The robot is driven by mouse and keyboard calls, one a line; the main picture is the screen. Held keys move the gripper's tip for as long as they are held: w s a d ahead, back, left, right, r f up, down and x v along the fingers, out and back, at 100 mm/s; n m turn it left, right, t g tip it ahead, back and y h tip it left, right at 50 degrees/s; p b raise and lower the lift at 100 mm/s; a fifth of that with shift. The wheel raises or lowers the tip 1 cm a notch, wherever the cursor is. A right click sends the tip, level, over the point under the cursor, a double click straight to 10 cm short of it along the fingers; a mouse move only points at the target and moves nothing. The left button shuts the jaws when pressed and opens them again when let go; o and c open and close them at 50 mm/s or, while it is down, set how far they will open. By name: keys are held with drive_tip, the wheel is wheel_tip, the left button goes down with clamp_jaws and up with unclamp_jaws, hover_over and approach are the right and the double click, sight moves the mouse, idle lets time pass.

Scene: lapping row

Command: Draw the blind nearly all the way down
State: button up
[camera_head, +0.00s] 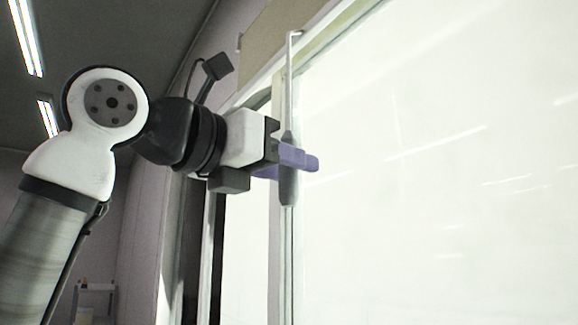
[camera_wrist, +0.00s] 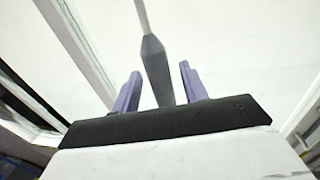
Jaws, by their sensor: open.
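A thin light rod (camera_head: 290,85) with a dark grey handle (camera_head: 289,188) hangs in front of the window, from near its top edge. A beige panel (camera_head: 268,42) at the top of the window looks like the raised blind; its far part is cut off by the picture edge. My gripper (camera_head: 300,163) has its purple fingers at the handle's height. In the wrist view the handle (camera_wrist: 155,68) stands between the two spread fingers, with gaps showing on both sides. The fingers are open and not closed on it.
The bright window pane (camera_head: 450,170) fills the right side. Its pale frame (camera_head: 212,255) and a wall lie close behind my gripper on the left. A small shelf (camera_head: 95,300) stands far off at the lower left.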

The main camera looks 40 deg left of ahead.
drive_tip(key=shift+w+d, duration=0.15)
drive_tip(key=shift+w, duration=0.35)
clamp_jaws()
